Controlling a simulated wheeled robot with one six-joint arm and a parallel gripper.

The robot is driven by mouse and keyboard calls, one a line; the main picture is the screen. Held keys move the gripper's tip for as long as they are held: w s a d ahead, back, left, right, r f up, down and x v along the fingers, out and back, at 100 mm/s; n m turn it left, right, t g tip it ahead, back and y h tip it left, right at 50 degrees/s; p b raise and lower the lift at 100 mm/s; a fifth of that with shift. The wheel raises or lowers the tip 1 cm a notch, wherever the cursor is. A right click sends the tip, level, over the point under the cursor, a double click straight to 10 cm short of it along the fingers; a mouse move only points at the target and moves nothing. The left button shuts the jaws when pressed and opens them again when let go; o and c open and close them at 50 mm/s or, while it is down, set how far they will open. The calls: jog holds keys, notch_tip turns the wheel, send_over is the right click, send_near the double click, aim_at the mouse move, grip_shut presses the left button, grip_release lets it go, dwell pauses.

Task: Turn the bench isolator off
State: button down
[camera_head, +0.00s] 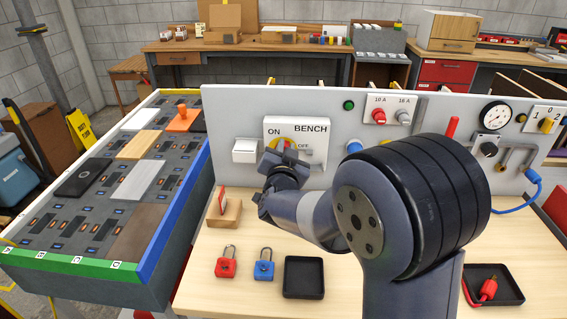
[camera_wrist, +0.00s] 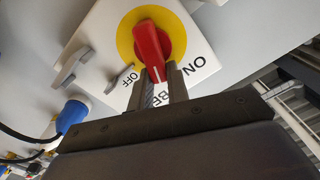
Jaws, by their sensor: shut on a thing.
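The bench isolator (camera_head: 313,125) is a white plate marked BENCH, ON and OFF on the upright grey panel. Its yellow disc (camera_wrist: 124,40) and red handle (camera_wrist: 148,40) show clearly in the wrist view. My gripper (camera_wrist: 162,80) is shut on the outer end of the red handle, one finger on each side. The handle's white mark sits between the ON and OFF labels, over the side lettered BENCH. In the head view my gripper (camera_head: 287,160) and arm hide much of the handle and the plate's lower part.
A white switch box (camera_head: 245,150) is left of the isolator and a blue connector (camera_head: 354,147) right of it. Red padlock (camera_head: 227,262), blue padlock (camera_head: 264,265), black tray (camera_head: 303,278) and a wooden block with a red card (camera_head: 224,212) are on the bench below.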

jog(key=shift+d+f+m+b, duration=0.25)
jog(key=shift+f+m+b, duration=0.15)
jog(key=shift+m+b, duration=1.85)
jog(key=shift+d+f+m+b, duration=0.3)
jog(key=shift+f+m+b, duration=0.15)
jog(key=shift+m+b, duration=1.8)
jog(key=shift+d+f+m+b, duration=0.25)
jog(key=shift+f+m+b, duration=0.15)
jog(key=shift+m+b, duration=1.85)
jog(key=shift+b, duration=0.35)
jog(key=c, duration=1.4)
grip_release()
jog(key=shift+o, duration=0.2)
jog(key=s, duration=1)
jog(key=shift+s+a+p, duration=0.2)
jog(key=shift+s+p, duration=0.2)
jog(key=shift+p, duration=0.05)
